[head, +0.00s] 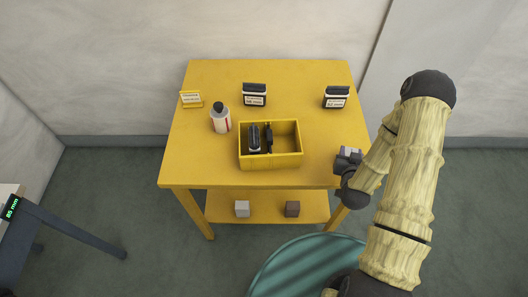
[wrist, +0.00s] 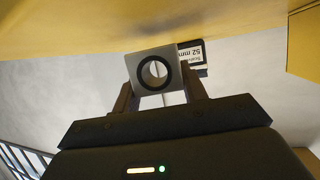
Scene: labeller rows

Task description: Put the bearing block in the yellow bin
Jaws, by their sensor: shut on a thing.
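The bearing block (wrist: 155,72) is a light grey block with a dark-ringed round hole. My gripper (wrist: 162,98) is shut on it in the wrist view, with a finger on each side. In the head view my gripper (head: 346,164) and the grey block (head: 348,153) are at the right edge of the yellow table, to the right of the bin and apart from it. The yellow bin (head: 275,161) stands at the front middle of the table. It holds dark items. A yellow wall, probably the bin's (wrist: 306,45), shows at the right of the wrist view.
On the table (head: 210,80) stand a white bottle (head: 221,121), a yellow sign (head: 191,99) and two black label holders, left (head: 255,95) and right (head: 336,97). A pale cube (head: 242,208) and a brown cube (head: 292,208) sit on the lower shelf.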

